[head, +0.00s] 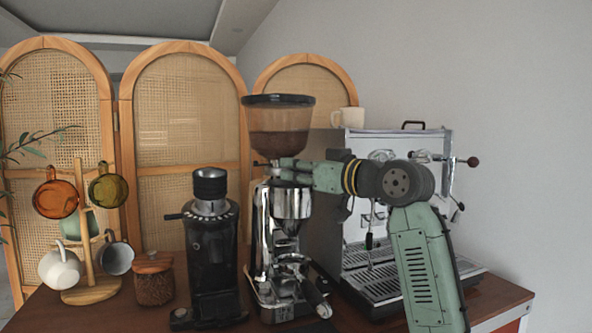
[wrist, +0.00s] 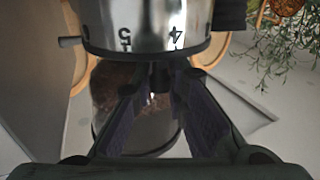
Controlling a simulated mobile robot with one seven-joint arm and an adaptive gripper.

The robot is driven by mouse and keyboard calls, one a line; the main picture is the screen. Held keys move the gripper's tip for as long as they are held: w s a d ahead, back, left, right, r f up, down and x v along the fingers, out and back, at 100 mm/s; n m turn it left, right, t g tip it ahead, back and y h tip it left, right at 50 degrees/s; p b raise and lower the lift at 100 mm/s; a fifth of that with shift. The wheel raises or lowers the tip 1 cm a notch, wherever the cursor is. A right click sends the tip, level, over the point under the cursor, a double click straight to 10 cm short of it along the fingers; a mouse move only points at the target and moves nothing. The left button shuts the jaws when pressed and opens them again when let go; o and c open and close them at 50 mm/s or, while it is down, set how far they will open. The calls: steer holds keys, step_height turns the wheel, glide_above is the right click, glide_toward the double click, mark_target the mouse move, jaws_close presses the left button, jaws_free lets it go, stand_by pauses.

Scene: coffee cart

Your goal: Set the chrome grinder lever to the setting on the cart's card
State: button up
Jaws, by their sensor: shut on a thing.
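The chrome grinder (head: 291,203) stands in the middle of the cart, with a bean hopper (head: 281,125) on top. In the wrist view its silver collar (wrist: 148,22) is upside down, with the numbers 5 and 4 readable. My gripper (wrist: 160,88) reaches in from the right at collar height, just under the hopper. It is shut on the grinder lever, a dark piece between the fingertips, mostly hidden by them. A small grey peg (wrist: 70,41) sticks out at the collar's left in the wrist view. I see no readable setting card in either view.
A black grinder (head: 211,255) stands close on the left, beside a jar of beans (head: 153,283) and a mug rack (head: 91,291). The espresso machine (head: 352,260) is on the right, behind my arm, with a cup (head: 347,120) on top.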

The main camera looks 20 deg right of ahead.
jaws_close()
steer(key=shift+w+d+r+p, duration=0.1)
steer(key=shift+d+r+p, duration=0.1)
steer(key=shift+d+p, duration=0.3)
steer(key=shift+w+d+p, duration=0.2)
steer(key=shift+d+p, duration=0.65)
steer(key=shift+p, duration=0.15)
steer(key=shift+w+d+f, duration=0.1)
steer(key=shift+d+f, duration=0.15)
steer(key=shift+d, duration=0.25)
steer(key=o, duration=0.8)
jaws_free()
steer(key=v, duration=1.2)
